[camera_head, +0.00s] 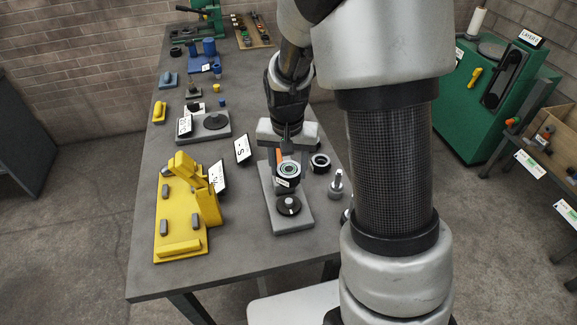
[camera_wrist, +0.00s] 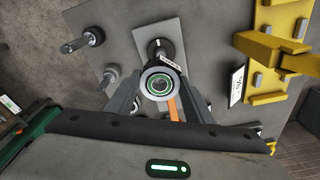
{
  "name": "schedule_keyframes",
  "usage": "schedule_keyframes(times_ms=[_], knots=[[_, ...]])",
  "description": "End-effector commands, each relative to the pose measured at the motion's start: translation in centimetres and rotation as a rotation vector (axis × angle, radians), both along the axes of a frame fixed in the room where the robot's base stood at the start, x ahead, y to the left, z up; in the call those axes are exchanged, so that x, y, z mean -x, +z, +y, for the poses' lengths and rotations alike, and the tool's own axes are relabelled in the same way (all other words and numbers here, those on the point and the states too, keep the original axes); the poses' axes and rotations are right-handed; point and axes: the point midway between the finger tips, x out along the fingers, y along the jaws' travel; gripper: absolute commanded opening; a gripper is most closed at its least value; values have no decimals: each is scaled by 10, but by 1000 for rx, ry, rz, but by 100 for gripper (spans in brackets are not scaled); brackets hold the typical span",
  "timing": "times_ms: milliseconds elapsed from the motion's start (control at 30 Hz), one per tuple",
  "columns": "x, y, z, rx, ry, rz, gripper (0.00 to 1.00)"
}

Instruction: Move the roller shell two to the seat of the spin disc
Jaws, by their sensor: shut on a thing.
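My gripper (camera_head: 286,150) points down over the table and is shut on a dark ring-shaped roller shell (camera_head: 288,170) with a small white label. In the wrist view the shell (camera_wrist: 160,84) sits between the fingers of my gripper (camera_wrist: 160,98), showing a bright metal rim and a green inner ring. The shell is above a grey plate (camera_head: 294,220) that carries a black round knob (camera_head: 288,206). Whether the shell touches the plate I cannot tell. A flat black disc (camera_head: 215,121) on a grey base stands farther back left; which one is the spin disc is unclear.
A second dark ring (camera_head: 320,162) and a metal spindle piece (camera_head: 337,186) stand close on the right. A yellow fixture (camera_head: 182,215) occupies the table's left front. An upright sign (camera_head: 242,149) stands between. The grey table (camera_head: 160,282) is bare at its front left.

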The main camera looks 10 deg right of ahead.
Motion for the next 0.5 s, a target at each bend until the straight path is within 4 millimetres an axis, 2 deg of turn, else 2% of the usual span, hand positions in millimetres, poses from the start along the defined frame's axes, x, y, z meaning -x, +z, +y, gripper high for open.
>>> schedule_keyframes(times_ms=[267, 500], knots=[[0, -2, 1, 0, 1, -2, 3], [0, -18, 1, 0, 1, -2, 3]])
